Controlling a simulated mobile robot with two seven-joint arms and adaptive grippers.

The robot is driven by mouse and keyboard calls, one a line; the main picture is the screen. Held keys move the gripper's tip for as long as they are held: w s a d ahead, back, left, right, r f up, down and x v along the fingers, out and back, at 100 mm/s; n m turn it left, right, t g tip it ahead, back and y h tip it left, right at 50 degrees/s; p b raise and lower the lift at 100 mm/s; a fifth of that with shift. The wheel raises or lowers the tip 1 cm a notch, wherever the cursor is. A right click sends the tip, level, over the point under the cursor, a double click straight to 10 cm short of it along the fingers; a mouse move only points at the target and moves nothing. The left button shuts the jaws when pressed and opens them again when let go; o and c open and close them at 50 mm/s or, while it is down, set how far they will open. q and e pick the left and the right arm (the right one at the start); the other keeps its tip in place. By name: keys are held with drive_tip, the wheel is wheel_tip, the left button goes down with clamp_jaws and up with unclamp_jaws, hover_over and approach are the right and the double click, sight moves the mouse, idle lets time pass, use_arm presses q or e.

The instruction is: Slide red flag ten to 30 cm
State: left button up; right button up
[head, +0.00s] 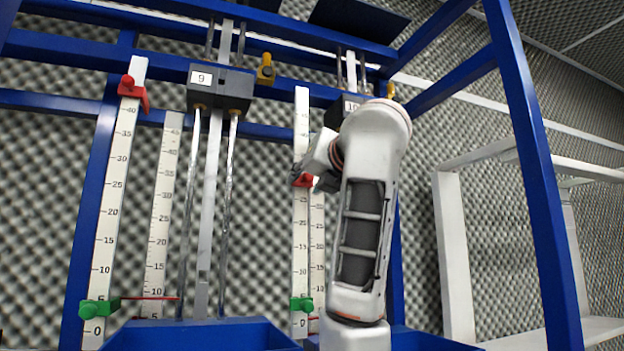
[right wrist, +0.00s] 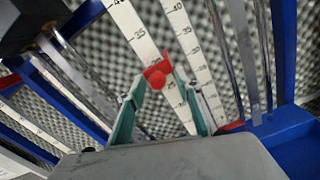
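The red flag (head: 303,181) of unit ten sits on its white scale (head: 301,240), a little above the 25 mark and near where 30 lies. The 30 mark itself is covered. The "10" label (head: 351,105) is partly hidden by my right arm. My right gripper (head: 319,180) is at the flag, mostly hidden by the arm in the head view. In the right wrist view, its two teal fingers (right wrist: 156,76) stand on either side of the red flag (right wrist: 157,80). Whether both fingers press on it cannot be told. My left gripper is not in view.
A green flag (head: 301,304) sits low on the same scale. Unit nine, labelled "9" (head: 201,78), stands to the left with a red flag (head: 130,88) high and a green flag (head: 98,308) low on its scale. Blue frame posts (head: 535,170) flank the setup.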

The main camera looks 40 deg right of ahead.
drive_tip(key=v, duration=1.2)
drive_tip(key=shift+f, duration=0.1)
